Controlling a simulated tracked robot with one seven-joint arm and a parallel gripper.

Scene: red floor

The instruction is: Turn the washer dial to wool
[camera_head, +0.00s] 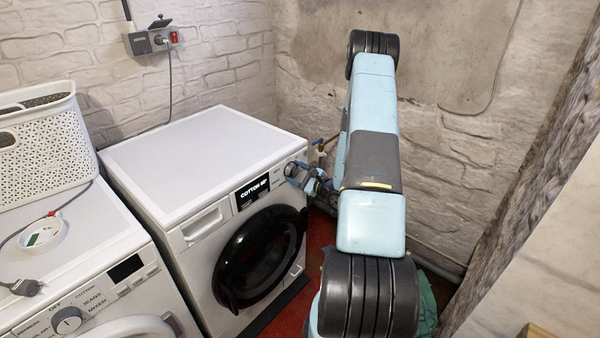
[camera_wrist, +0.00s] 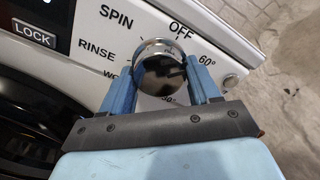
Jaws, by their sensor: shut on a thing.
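The washer (camera_head: 195,160) is a white front loader with a round black door, in the middle of the head view. Its chrome dial (camera_wrist: 160,64) is in the upper middle of the wrist view, between the two blue fingers. My gripper (camera_wrist: 162,84) is shut on the dial. It also shows in the head view (camera_head: 308,178), at the washer's top right front corner. Around the dial I read SPIN, OFF, RINSE and 60°. A label beginning "WO" is partly hidden by the left finger. The display (camera_head: 252,191) seems to read COTTON 60°.
A second white machine (camera_head: 90,262) with its own dial (camera_head: 66,320) stands at the left. A white basket (camera_head: 45,150) and a small white dish (camera_head: 42,234) are on it. A wall with pipes is close on the right. Red floor shows in front of the washer.

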